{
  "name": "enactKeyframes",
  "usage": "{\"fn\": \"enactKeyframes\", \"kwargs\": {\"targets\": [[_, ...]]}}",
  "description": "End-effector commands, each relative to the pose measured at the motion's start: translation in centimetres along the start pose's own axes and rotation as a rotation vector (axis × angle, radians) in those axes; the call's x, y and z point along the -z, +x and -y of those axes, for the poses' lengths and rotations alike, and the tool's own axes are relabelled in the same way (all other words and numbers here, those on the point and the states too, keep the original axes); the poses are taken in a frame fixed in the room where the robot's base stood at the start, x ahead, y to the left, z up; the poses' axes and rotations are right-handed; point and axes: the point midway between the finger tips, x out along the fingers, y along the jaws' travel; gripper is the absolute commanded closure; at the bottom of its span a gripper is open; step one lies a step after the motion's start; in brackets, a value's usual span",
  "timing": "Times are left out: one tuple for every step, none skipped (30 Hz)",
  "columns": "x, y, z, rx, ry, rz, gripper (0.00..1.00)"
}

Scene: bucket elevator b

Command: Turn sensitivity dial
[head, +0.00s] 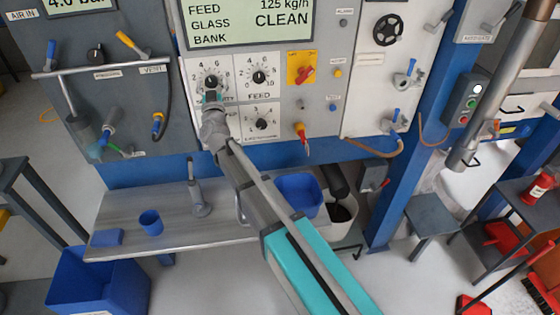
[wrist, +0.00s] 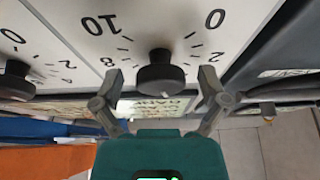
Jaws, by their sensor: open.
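The sensitivity dial (head: 211,80) is a black round knob on a white numbered plate, upper left of a group of dials in the head view. Its label is mostly hidden behind my gripper (head: 212,97), which is right at the dial's lower side. In the wrist view the black knob (wrist: 160,72) appears upside down, with 10, 0, 2 and 8 around it. My gripper (wrist: 160,80) is open there, one finger on each side of the knob, with visible gaps. I cannot tell how deep the fingers reach around it.
The feed dial (head: 258,77) is close at the right, with another dial (head: 262,124) below it. A red switch on a yellow plate (head: 301,68) is further right. A shelf (head: 165,240) with a blue cup (head: 150,222) stands below. A display (head: 250,22) is above.

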Motion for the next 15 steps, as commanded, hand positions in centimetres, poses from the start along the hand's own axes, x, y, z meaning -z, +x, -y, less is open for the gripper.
{"fn": "enactKeyframes", "kwargs": {"targets": [[0.0,0.0,-0.1,0.012,-0.031,-0.001,0.06],[0.0,0.0,-0.1,0.019,-0.048,-0.001,0.06],[0.0,0.0,-0.1,0.03,-0.074,0.0,0.06],[0.0,0.0,-0.1,0.037,-0.09,0.0,0.06],[0.0,0.0,-0.1,0.044,-0.108,-0.001,0.06],[-0.1,-0.5,-0.1,0.049,-0.116,-0.001,0.06],[-0.1,-1.0,-0.1,0.048,-0.114,-0.001,0.06],[-0.1,-1.4,-0.1,0.048,-0.113,-0.001,0.06],[-0.1,-1.8,-0.1,0.047,-0.113,-0.001,0.06],[-0.1,-2.2,-0.1,0.047,-0.113,-0.001,0.06],[-0.1,-2.5,-0.2,0.047,-0.112,-0.001,0.06],[-0.1,-3.0,-0.2,0.047,-0.112,-0.001,0.06],[-0.1,-3.4,-0.2,0.047,-0.112,-0.001,0.06],[-0.1,-3.8,-0.2,0.047,-0.112,-0.001,0.06],[-0.1,-4.3,-0.3,0.047,-0.111,-0.001,0.06]]}}
